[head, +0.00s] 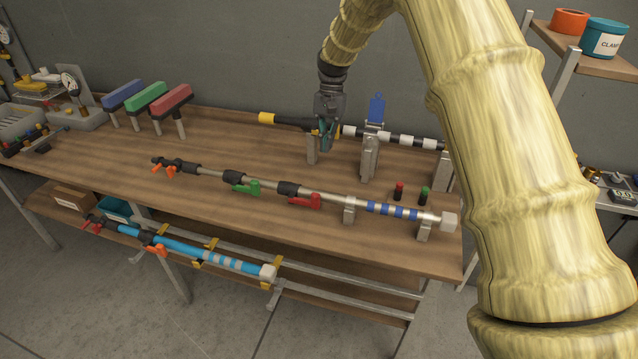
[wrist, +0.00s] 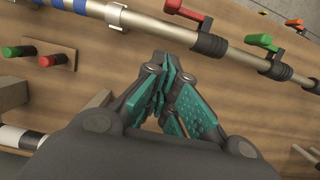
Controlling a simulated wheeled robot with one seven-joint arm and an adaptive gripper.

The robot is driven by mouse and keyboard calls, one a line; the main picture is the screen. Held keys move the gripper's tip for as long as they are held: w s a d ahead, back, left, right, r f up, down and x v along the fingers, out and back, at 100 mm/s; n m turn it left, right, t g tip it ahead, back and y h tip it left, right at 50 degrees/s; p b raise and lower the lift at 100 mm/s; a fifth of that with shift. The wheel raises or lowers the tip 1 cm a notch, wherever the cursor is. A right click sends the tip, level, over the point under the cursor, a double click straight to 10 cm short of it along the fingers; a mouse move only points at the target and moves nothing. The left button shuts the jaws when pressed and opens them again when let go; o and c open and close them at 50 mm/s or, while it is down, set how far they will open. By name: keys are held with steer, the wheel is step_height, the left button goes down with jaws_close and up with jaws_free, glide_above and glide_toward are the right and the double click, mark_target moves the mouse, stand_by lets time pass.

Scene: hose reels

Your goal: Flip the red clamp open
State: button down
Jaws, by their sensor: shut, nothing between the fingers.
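The red clamp (head: 304,201) sits on the silver pole (head: 220,178) along the front of the bench, between a green clamp and the blue-striped end. Its lever lies roughly along the pole. In the wrist view the red clamp (wrist: 188,11) is at the top edge, partly cut off, beside a black collar. My gripper (head: 325,143) is at the back of the bench, beside the rear pole and behind the red clamp, apart from it. In the wrist view its teal fingers (wrist: 172,92) are shut and empty, pointing towards the bench top.
A green clamp (head: 246,187) and orange clamp (head: 164,170) are on the same pole. The rear black-and-white pole (head: 392,138) rests on metal stands near my gripper. Red and green pegs (head: 399,190) stand right of the clamp.

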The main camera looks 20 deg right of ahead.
mark_target(320, 191)
steer(key=s+a+f+p, duration=0.1)
steer(key=f+p, duration=0.1)
steer(key=f, duration=0.1)
steer(key=s+a+f+p, duration=0.1)
steer(key=s+f+p, duration=0.1)
steer(key=f, duration=0.1)
steer(key=s+a+f+p, duration=0.1)
steer(key=s+f+p, duration=0.1)
steer(key=f, duration=0.1)
steer(key=shift+a+f, duration=0.15)
steer(key=shift+f, duration=0.2)
steer(key=shift+a+f, duration=0.1)
steer(key=shift+f, duration=0.05)
steer(key=shift+s, duration=0.1)
steer(key=shift+a, duration=0.1)
stand_by(0.3)
